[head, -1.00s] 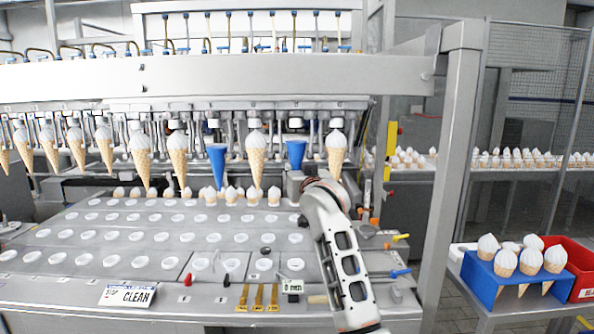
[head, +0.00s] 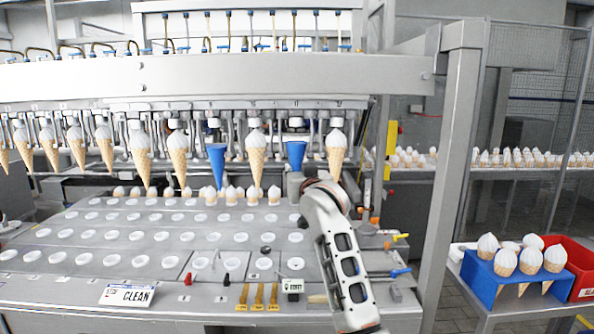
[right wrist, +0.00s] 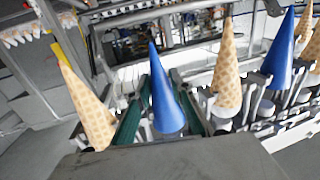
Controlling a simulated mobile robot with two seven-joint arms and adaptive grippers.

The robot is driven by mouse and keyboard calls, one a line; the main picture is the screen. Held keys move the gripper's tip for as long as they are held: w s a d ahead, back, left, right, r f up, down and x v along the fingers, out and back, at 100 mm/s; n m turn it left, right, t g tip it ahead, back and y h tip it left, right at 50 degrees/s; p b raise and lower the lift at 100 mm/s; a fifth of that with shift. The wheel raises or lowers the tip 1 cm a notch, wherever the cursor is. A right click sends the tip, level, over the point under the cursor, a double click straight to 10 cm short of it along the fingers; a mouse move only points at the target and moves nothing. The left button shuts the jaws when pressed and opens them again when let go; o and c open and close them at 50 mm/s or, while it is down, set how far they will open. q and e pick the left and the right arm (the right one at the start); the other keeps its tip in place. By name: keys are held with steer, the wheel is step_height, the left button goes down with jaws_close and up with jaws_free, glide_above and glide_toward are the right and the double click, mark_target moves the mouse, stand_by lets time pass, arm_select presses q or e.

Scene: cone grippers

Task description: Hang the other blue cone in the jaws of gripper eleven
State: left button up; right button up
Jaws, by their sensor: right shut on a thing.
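Two blue cones hang point down in the row under the machine's beam in the head view. One blue cone (head: 217,163) hangs left of a waffle cone. The other blue cone (head: 296,153) is between two waffle cones, below a white-topped holder (head: 295,123). My right gripper (right wrist: 158,95) is shut on this second cone; its green fingers lie on both sides of it in the right wrist view (right wrist: 166,105). In the head view my wrist hides part of the gripper. Whether the machine's jaws grip the cone cannot be told. My left gripper is out of view.
Waffle cones (head: 255,158) (head: 336,155) hang close on both sides of the held cone. Below is a tray plate (head: 150,215) with rows of round holes. A blue rack (head: 510,284) with cones and a red bin (head: 578,262) stand at right.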

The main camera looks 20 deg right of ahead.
steer(key=shift+f, duration=0.35)
stand_by(0.5)
steer(key=o, duration=1)
steer(key=o, duration=0.3)
steer(key=s, duration=0.3)
steer(key=s+a, duration=0.1)
steer(key=s, duration=0.2)
steer(key=s+a, duration=0.1)
steer(key=s, duration=0.1)
steer(key=shift+s+a, duration=0.2)
steer(key=shift+s, duration=0.2)
